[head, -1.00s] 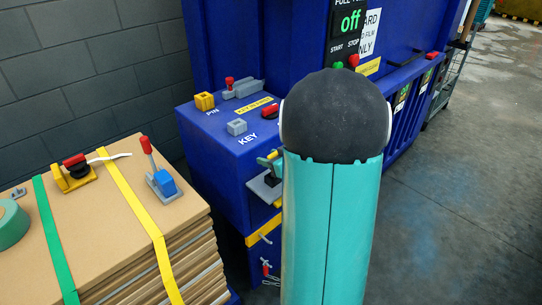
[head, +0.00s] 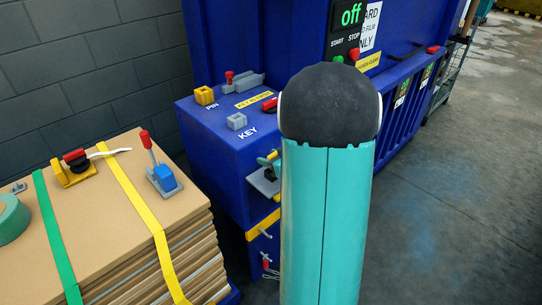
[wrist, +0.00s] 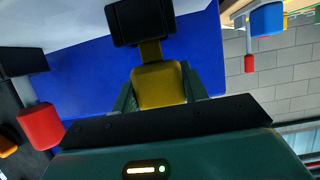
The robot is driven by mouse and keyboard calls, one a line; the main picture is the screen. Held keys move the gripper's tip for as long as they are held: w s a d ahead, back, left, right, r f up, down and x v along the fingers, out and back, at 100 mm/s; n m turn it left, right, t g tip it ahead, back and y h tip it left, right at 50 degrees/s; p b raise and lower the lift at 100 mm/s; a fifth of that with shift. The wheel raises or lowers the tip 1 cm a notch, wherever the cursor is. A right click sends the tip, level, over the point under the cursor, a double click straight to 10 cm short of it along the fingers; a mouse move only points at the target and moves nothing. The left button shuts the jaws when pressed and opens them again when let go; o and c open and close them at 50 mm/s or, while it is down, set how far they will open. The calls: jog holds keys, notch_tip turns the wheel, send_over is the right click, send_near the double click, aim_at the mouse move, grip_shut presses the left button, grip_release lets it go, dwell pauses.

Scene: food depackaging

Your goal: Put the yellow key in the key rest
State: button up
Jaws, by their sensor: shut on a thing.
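My gripper (wrist: 158,74) is shut on the yellow key (wrist: 160,92) in the wrist view. The key's yellow block sits between the fingers, and a yellow neck runs from it to a black block at the top of the picture. In the head view my arm hides most of the gripper and the key. The key rest is probably the small grey hollow block (head: 237,121) beside the "KEY" label on the blue cabinet top. It appears empty. The held key is apart from it, as far as I can see.
A yellow hollow block (head: 205,96) by "PIN" and a grey red-knobbed latch (head: 243,82) stand on the blue cabinet (head: 215,150). A red-ended handle (head: 269,104) is beside my arm. Left, strapped cardboard (head: 95,222) carries a blue red-handled tool (head: 164,179) and green tape (head: 12,220).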

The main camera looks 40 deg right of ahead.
jog(key=shift+f, duration=0.1)
jog(key=o, duration=1.1)
jog(key=v, duration=1.4)
jog(key=shift+w, duration=0.1)
jog(key=shift+w, duration=0.1)
